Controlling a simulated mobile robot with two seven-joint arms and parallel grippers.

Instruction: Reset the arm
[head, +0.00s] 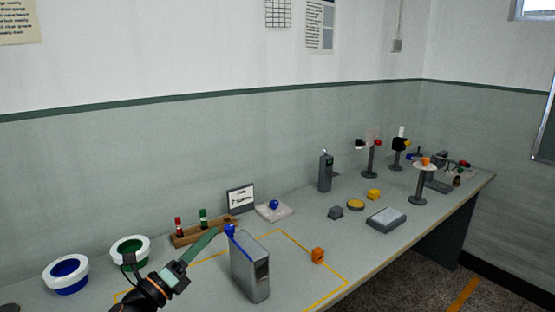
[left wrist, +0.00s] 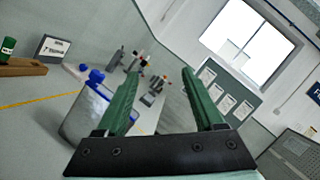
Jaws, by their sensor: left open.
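My left gripper (head: 213,234) reaches in from the lower left in the head view, its green finger pointing up and right over the bench. Its tip shows close beside the blue knob (head: 229,230) of an upright grey box (head: 251,268); whether they touch cannot be told. In the left wrist view the two green fingers of the left gripper (left wrist: 160,78) stand wide apart with nothing held between them. The grey box (left wrist: 84,118) with its blue knob (left wrist: 97,76) shows there behind and left of the left-hand finger. My right gripper is in neither view.
A blue-lined bowl (head: 67,274) and a green-lined bowl (head: 130,251) stand left on the bench. A wooden rack (head: 200,233) holds red and green pegs. Several stands (head: 420,185) fill the far right.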

